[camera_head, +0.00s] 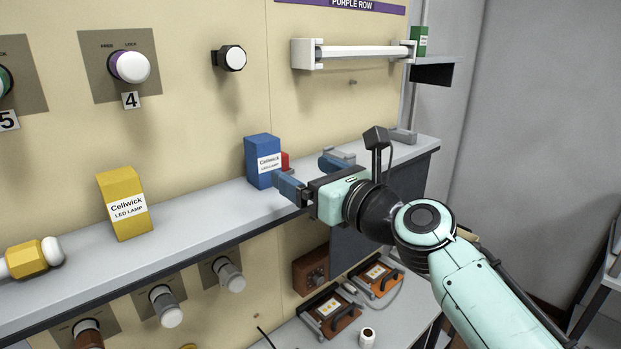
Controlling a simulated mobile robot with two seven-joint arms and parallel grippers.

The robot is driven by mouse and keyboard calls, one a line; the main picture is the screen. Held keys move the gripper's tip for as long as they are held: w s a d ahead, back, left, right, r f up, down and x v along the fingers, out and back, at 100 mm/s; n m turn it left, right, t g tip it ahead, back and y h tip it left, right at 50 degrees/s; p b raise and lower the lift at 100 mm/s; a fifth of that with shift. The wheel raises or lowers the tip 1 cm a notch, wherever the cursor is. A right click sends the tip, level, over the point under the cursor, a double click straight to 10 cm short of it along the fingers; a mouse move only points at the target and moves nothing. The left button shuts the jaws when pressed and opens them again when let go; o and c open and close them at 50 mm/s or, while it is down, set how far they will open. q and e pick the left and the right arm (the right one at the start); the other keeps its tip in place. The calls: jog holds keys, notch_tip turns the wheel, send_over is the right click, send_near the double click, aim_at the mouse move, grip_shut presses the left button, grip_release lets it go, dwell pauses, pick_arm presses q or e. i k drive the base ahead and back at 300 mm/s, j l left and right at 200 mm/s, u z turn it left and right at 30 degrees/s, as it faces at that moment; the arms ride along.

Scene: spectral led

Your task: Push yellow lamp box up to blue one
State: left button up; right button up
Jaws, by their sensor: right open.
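The yellow lamp box (123,204), labelled Cellwick LED LAMP, stands upright on the grey shelf (190,213) at the left. The blue lamp box (262,162) stands upright further right on the same shelf, with a clear gap between the two boxes. My right gripper (301,171) is open at the right of the blue box. Its near finger is close to the blue box's lower right side; I cannot tell whether they touch. My left gripper is out of view.
A red object (285,160) shows partly behind the blue box. A yellow lamp with a white bulb (33,257) lies at the shelf's left end. Knobs (130,67) stick out of the wall above. A green box (420,41) stands at the upper right.

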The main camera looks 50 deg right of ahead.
aim_at(120, 189)
jog(key=k+j, duration=0.1)
jog(key=k, duration=0.4)
jog(key=k+j, duration=0.1)
jog(key=k, duration=0.4)
